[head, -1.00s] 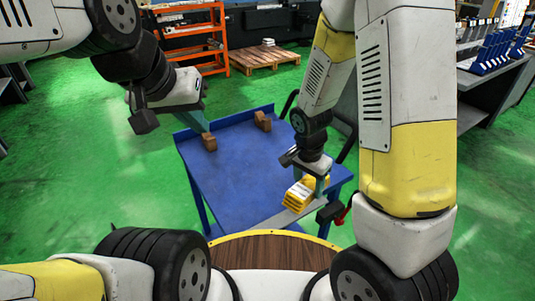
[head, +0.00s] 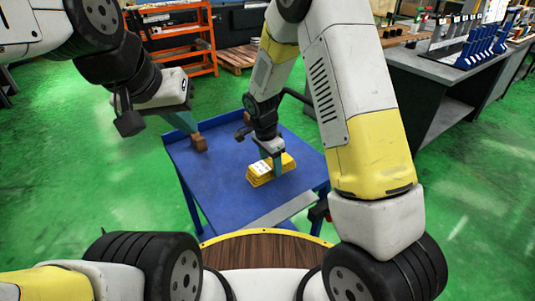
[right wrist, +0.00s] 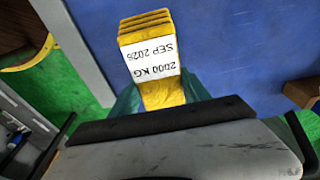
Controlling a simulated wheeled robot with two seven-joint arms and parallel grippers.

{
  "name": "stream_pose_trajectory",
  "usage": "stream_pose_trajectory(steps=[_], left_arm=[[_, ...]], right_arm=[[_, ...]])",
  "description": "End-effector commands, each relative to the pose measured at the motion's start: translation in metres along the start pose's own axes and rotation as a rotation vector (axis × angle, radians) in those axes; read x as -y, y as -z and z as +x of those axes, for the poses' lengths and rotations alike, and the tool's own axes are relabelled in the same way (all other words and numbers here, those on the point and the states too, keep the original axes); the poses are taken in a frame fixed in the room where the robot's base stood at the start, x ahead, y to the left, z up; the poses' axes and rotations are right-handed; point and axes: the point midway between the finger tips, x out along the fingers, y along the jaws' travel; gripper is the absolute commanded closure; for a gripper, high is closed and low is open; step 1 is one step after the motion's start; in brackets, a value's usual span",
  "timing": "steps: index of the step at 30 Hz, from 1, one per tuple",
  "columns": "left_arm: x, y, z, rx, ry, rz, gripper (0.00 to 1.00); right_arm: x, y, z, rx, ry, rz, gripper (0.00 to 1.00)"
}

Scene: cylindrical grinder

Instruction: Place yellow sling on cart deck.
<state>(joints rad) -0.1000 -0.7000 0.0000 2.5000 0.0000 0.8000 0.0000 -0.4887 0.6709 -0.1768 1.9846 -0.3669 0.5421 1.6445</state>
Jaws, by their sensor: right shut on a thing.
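The yellow sling (head: 262,173) is a folded stack with a white label, over the middle-right of the blue cart deck (head: 215,188). My right gripper (head: 277,168) is shut on it. In the right wrist view the sling (right wrist: 148,25) sits between the teal fingers (right wrist: 160,92), its label reading 2000 KG SEP 2026 upside down. The blue deck (right wrist: 235,45) lies beneath. I cannot tell whether the sling touches the deck. My left gripper (head: 192,130) hangs at the deck's far left edge, by a brown block (head: 199,143); its finger gap is hidden.
A grey strip (head: 283,208) runs along the deck's near edge. A grey workbench (head: 430,80) stands at right, and an orange rack (head: 180,35) behind.

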Motion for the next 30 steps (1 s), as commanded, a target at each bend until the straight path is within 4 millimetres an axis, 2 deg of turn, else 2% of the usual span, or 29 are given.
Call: stream_pose_trajectory(steps=[7, 13, 24, 25, 28, 30], left_arm=[[0.000, 0.000, 0.000, 0.000, 0.000, 0.000, 1.00], [0.000, 0.000, 0.000, 0.000, 0.000, 0.000, 1.00], [0.000, 0.000, 0.000, 0.000, 0.000, 0.000, 1.00], [0.000, 0.000, 0.000, 0.000, 0.000, 0.000, 1.00], [0.000, 0.000, 0.000, 0.000, 0.000, 0.000, 1.00], [0.000, 0.000, 0.000, 0.000, 0.000, 0.000, 1.00]], right_arm=[[0.019, 0.001, 0.002, 0.000, 0.001, 0.000, 1.00], [0.017, -0.004, 0.033, 0.000, -0.003, -0.003, 1.00], [0.018, -0.005, 0.039, 0.000, 0.001, -0.001, 1.00], [0.017, -0.005, 0.039, 0.000, 0.000, -0.001, 0.44], [0.017, -0.004, 0.039, 0.000, 0.000, -0.001, 0.24], [0.017, -0.004, 0.039, 0.000, 0.000, -0.001, 0.24]])
